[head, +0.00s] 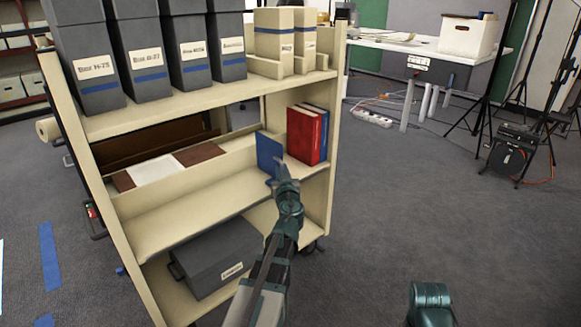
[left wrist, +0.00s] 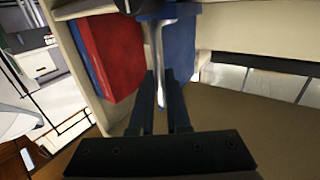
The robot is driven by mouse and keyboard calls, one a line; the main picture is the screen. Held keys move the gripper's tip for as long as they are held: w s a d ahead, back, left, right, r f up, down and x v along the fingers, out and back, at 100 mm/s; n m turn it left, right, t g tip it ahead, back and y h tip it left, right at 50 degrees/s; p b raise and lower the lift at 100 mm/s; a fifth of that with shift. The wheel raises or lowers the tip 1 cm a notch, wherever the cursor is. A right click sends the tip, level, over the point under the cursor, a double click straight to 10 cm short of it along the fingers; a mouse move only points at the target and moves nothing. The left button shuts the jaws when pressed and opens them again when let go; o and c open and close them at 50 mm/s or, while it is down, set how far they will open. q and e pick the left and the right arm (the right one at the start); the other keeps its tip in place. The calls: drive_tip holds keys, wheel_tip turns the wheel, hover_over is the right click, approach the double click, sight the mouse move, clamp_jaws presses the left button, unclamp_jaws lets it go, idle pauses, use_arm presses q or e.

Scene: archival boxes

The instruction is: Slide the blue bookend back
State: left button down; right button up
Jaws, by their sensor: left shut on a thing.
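The blue bookend (head: 268,148) stands upright on the middle shelf of the cream cart, left of the red book (head: 303,136) and a blue book (head: 323,122). A narrow gap shows between bookend and red book. My left gripper (head: 281,168) reaches in from the front and is shut on the bookend. In the left wrist view the bookend (left wrist: 181,45) is at the tips of my left gripper (left wrist: 161,85), with the red book (left wrist: 112,50) to its left. The fingers partly hide its lower edge. My right gripper is out of view.
Grey boxes (head: 146,60) and cream boxes (head: 275,38) stand on the top shelf (head: 200,95). A dark box (head: 218,258) sits on the bottom shelf. The middle shelf (head: 190,208) is bare left of the bookend. The cart's right side panel (head: 334,110) stands beside the books.

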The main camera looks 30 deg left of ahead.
use_arm(q)
drive_tip(key=c, duration=0.9)
unclamp_jaws()
